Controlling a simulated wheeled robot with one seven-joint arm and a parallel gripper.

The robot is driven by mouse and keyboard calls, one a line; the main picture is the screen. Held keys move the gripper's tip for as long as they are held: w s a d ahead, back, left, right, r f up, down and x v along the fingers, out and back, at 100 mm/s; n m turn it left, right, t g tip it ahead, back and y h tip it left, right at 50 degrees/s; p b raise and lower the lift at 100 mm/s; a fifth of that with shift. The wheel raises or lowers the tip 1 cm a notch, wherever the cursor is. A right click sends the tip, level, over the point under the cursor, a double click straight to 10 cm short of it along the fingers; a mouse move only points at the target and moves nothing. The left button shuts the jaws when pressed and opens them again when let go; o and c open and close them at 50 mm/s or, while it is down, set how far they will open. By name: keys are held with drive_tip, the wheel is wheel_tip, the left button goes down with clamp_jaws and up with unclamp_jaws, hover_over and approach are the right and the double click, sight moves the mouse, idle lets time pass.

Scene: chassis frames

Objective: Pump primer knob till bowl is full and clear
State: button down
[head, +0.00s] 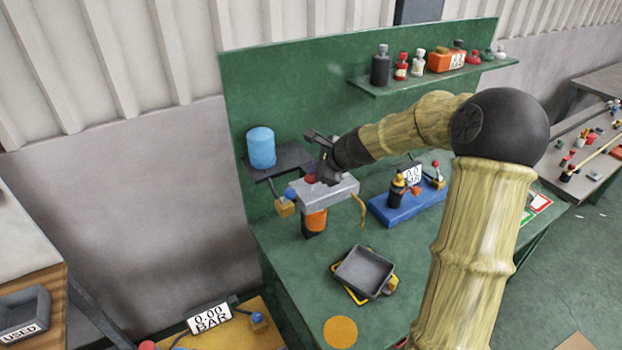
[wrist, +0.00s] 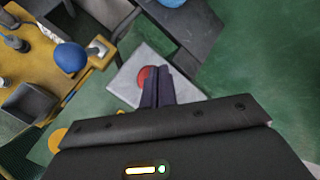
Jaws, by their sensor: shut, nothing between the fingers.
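A grey filter head (head: 328,191) stands on the green bench, with an orange bowl (head: 315,220) under it; the bowl's lower part is dark. A red knob (head: 310,179) sits on top of the head. It also shows in the wrist view (wrist: 143,76), partly hidden by the fingers. My gripper (head: 322,174) is shut and empty, with its fingertips (wrist: 157,74) at the red knob; I cannot tell whether they touch it. A blue knob (head: 290,193) with a brass block is at the head's left side. Whether the bowl's contents are clear cannot be told.
A dark side shelf (head: 286,163) carries a blue cylinder (head: 261,148) just behind the filter head. A blue base (head: 404,207) with a gauge stands to the right. A grey tray (head: 363,272) lies in front. Bottles stand on the upper shelf (head: 435,79).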

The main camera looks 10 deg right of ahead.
drive_tip(key=shift+s+f+b, duration=0.1)
drive_tip(key=shift+f+b, duration=0.8)
drive_tip(key=shift+f, duration=0.15)
idle(1.3)
drive_tip(key=shift+r, duration=0.15)
drive_tip(key=shift+r+p, duration=1.25)
drive_tip(key=shift+r, duration=0.1)
drive_tip(key=shift+r+p, duration=2.15)
drive_tip(key=shift+r, duration=0.4)
drive_tip(key=shift+f, duration=0.1)
